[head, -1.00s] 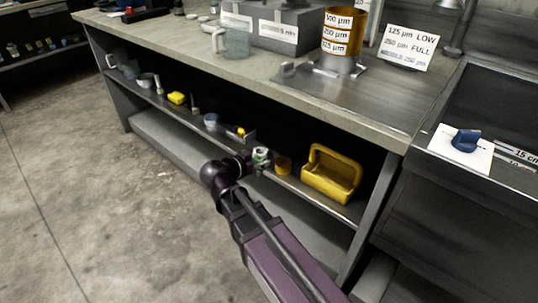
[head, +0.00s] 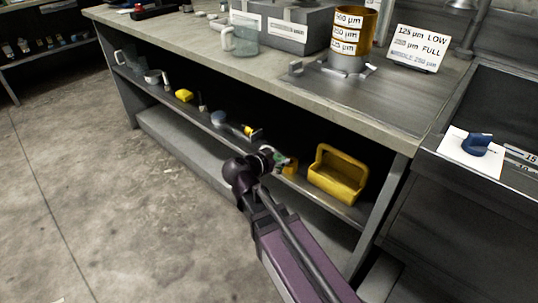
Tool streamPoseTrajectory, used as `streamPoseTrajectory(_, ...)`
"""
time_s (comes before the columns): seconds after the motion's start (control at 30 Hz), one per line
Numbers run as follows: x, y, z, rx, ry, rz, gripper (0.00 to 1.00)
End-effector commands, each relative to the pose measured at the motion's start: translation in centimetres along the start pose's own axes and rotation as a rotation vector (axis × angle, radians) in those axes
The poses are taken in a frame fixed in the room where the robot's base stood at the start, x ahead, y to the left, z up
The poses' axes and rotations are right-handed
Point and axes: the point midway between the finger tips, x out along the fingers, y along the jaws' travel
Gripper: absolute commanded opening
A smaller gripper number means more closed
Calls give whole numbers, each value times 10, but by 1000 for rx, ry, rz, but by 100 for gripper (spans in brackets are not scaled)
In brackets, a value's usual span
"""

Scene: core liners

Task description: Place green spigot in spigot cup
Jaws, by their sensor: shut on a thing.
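My gripper (head: 268,155) is at the front of the shelf under the bench, small and dark at the end of my arm. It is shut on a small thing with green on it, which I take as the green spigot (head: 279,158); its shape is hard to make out. A small orange-yellow cup (head: 291,168) stands on the shelf just right of it, partly hidden by the gripper and the green thing. It may be the spigot cup, but I cannot tell. Whether the green thing touches this cup or is in it, I cannot tell.
A yellow carrier (head: 337,180) stands on the shelf to the right. Left along the shelf are a yellow block (head: 183,96), a blue-grey round thing (head: 218,118) and small parts. The bench top (head: 180,38) overhangs the shelf. The floor at left is clear.

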Motion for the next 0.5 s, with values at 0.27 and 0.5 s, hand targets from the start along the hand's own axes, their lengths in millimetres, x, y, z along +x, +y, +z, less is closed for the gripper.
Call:
streamPoseTrajectory(0.27,3,3,-1,0,1,-2,1)
streamPoseTrajectory(0.5,6,-2,-2,0,1,-2,1)
